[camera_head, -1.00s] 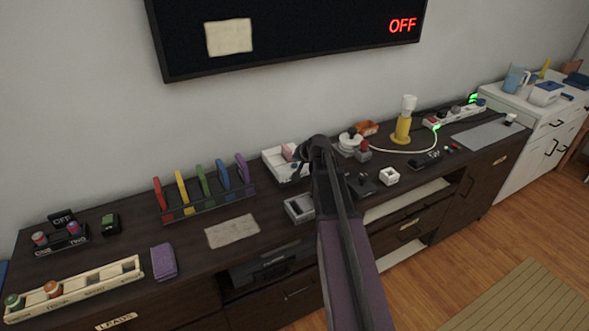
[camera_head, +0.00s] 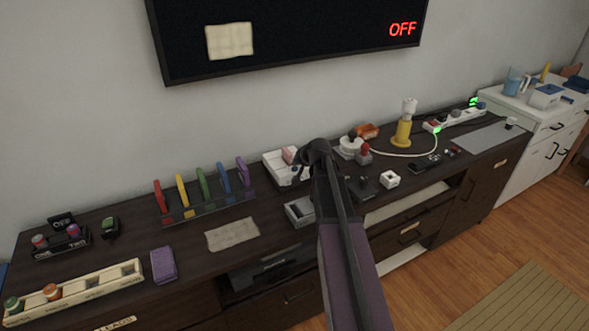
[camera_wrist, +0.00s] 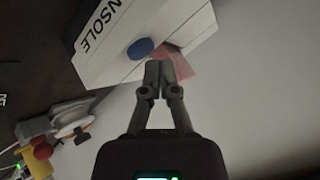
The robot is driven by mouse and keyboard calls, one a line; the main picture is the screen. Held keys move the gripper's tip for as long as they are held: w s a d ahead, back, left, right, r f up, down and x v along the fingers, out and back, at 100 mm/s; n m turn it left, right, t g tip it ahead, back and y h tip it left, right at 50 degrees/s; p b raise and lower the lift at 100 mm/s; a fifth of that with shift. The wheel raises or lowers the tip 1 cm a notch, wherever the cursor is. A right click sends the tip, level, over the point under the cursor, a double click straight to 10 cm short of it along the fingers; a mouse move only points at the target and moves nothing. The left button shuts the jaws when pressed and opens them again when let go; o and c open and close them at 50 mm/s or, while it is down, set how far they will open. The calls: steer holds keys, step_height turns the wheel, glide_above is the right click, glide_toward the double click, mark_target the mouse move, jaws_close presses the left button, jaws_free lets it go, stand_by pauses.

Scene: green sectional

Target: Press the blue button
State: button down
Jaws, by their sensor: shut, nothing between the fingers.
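The white console box (camera_head: 271,165) stands on the dark sideboard, just left of my gripper in the head view. In the wrist view the console (camera_wrist: 108,62), lettered "CONSOLE", is tilted across the top. The blue button (camera_wrist: 141,48) is a round cap on its white face. A translucent pink-red piece (camera_wrist: 180,66) lies beside it, partly behind my fingers. My gripper (camera_wrist: 159,66) is shut and empty, its tips just below and right of the blue button in the picture; I cannot tell the gap in depth. In the head view my dark gripper (camera_head: 318,150) hides part of the console, and the blue button is not visible there.
A rack of coloured upright pieces (camera_head: 205,205) stands left of the console. A grey open box (camera_head: 299,211) sits in front. A round white item (camera_head: 351,146), a red-knobbed device (camera_head: 363,152) and a yellow lamp (camera_head: 402,130) stand to the right. The wall is close behind.

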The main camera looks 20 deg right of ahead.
mark_target(295, 169)
steer(key=shift+f+b, duration=0.3)
stand_by(0.4)
steer(key=shift+f, duration=0.2)
stand_by(0.6)
steer(key=shift+r+p, duration=0.3)
steer(key=shift+r, duration=0.2)
steer(key=shift+r, duration=0.1)
stand_by(0.4)
step_height(295, 169, up, 6)
steer(key=p, duration=0.6)
steer(key=shift+a, duration=0.1)
stand_by(2.2)
